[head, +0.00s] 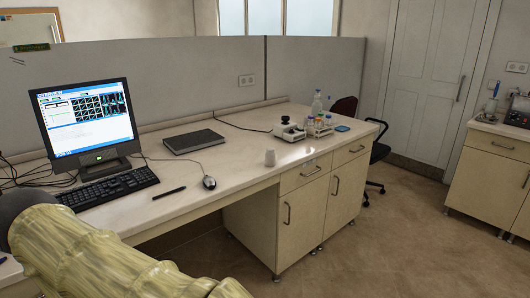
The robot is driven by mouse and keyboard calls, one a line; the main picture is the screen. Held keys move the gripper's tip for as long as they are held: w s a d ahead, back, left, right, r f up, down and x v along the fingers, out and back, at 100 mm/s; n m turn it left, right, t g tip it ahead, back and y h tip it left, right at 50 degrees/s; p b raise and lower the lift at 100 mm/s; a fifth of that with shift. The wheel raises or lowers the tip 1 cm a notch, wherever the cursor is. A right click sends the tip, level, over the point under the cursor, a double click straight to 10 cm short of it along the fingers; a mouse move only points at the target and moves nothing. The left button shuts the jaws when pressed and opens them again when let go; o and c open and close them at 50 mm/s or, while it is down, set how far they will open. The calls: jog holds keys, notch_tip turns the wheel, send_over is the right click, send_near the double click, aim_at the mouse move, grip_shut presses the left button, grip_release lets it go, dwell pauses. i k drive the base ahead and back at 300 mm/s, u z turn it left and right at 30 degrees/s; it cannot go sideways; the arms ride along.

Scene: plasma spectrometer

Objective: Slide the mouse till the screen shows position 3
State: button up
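The mouse (209,182) is a small light grey and dark shape on the white desk (240,165), near its front edge and right of the keyboard. A thin cable runs from it toward the monitor. The screen (86,118) is lit, with blue bars, a white panel and a grid of dark plots; its text is too small to read, so the position number cannot be made out. My arm shows at the lower left, below the keyboard. My gripper is not in view.
A black keyboard (108,188) and a dark pen (169,193) lie left of the mouse. A closed dark laptop or folder (193,141) lies behind it. The desk around the mouse's right side is clear.

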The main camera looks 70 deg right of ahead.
aim_at(209, 183)
jog(key=z, duration=0.65)
jog(key=i, duration=0.6)
jog(key=z, duration=0.45)
